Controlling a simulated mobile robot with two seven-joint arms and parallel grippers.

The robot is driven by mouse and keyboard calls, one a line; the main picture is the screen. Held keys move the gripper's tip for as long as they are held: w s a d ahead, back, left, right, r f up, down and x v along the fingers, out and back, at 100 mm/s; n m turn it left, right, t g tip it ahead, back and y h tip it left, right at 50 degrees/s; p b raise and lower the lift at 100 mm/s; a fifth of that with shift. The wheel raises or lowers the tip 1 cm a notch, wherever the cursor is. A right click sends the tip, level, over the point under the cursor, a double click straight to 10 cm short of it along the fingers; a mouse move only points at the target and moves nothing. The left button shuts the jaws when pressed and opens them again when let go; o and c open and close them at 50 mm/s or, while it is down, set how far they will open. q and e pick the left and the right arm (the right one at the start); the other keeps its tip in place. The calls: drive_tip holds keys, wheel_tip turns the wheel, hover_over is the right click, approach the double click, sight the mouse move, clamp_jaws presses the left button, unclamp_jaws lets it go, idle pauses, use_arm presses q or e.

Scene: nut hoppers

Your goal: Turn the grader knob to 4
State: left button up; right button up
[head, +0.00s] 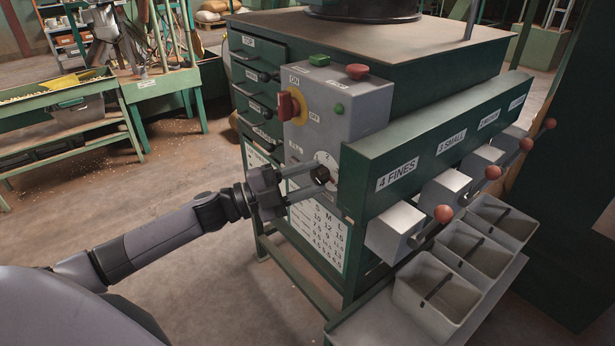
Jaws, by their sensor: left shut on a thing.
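The grader knob (321,174) is a small dark knob on the lower right of the grey control box (350,105). Part of its pale dial (327,158) shows above it. My left gripper (308,180) reaches in from the left, its fingers shut on the knob. The fingers and the green hopper rail hide parts of the dial, so I cannot read the knob's setting. My right gripper is not in view.
A red rotary switch (287,105) and green and red buttons sit above the knob. The green rail (415,150) stands close on the right, with grey chutes, red-balled levers and grey bins (440,295) below. Open floor (130,215) lies left.

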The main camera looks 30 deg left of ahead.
use_arm(q)
drive_tip(key=shift+r+m+g+p, duration=0.1)
drive_tip(key=shift+m+g+p, duration=0.25)
drive_tip(key=shift+m, duration=0.75)
drive_tip(key=o, duration=1)
drive_tip(key=shift+o, duration=0.2)
drive_tip(key=r+b+v, duration=0.1)
drive_tip(key=v, duration=0.6)
drive_tip(key=shift+f, duration=0.4)
